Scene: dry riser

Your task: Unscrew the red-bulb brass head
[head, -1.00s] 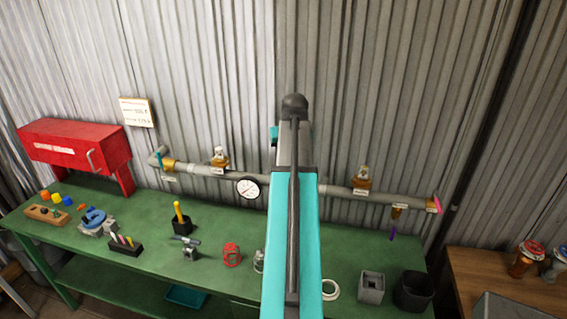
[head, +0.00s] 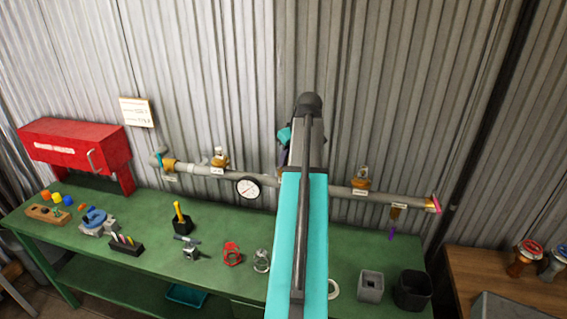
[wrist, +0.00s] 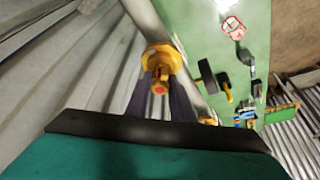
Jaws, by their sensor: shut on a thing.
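In the wrist view, the brass head (wrist: 161,60) with a small red bulb (wrist: 159,88) at its end sits on the grey pipe. My gripper (wrist: 160,80) has its two dark fingers on either side of this head, shut on it.
A round gauge (head: 248,188) hangs on the pipe left of my arm. The green bench (head: 150,225) below holds a red cage (head: 232,254), a grey square holder (head: 370,286) and a dark bin (head: 413,290). A red cabinet (head: 75,150) stands at the left. Corrugated wall is close behind the pipe.

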